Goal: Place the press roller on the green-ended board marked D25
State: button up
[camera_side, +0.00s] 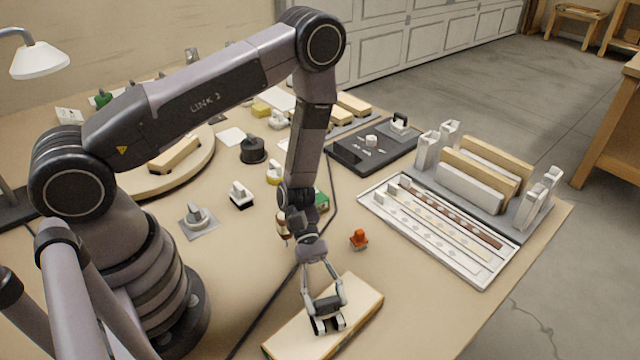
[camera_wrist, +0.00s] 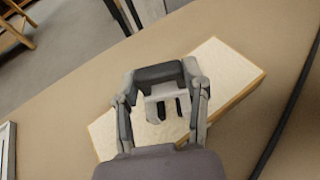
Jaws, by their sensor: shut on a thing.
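A pale-topped board (camera_side: 358,300) lies at a slant on the front of the bench; a trace of green shows at its near left end, and no marking is readable. My gripper (camera_side: 328,322) is over the middle of this board, pointing down, and shut on a small pale and dark piece, which I take to be the press roller (camera_wrist: 166,93). The fingers hide most of it. In the wrist view the board (camera_wrist: 228,66) spreads out beneath the gripper (camera_wrist: 166,108). I cannot tell whether the roller touches the board.
A white tray (camera_side: 440,262) with strips and a rack (camera_side: 480,190) of upright panels are at the right. A dark cable (camera_side: 262,312) runs left of the board. Several small tools stand farther back.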

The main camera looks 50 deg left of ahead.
jog(key=o, duration=1.2)
jog(key=shift+f, duration=0.15)
jog(key=shift+r, duration=0.3)
jog(key=r+v, duration=0.1)
jog(key=v, duration=1.1)
jog(key=s+a+r+m+t+y, duration=0.1)
jog(key=a+r+m+y, duration=0.2)
jog(key=r, duration=0.5)
jog(key=s+a+r+m+t+y, duration=0.15)
jog(key=r+m+y, duration=0.3)
jog(key=r, duration=0.45)
jog(key=s+a+r+m+t+y, duration=0.5)
jog(key=s+r+t, duration=0.3)
jog(key=s+r, duration=0.2)
notch_tip(320, 180, up, 2)
jog(key=shift+s+a+r+m, duration=0.1)
jog(key=shift+s+a+m, duration=0.2)
jog(key=shift+m, duration=0.15)
jog(key=shift+t, duration=0.25)
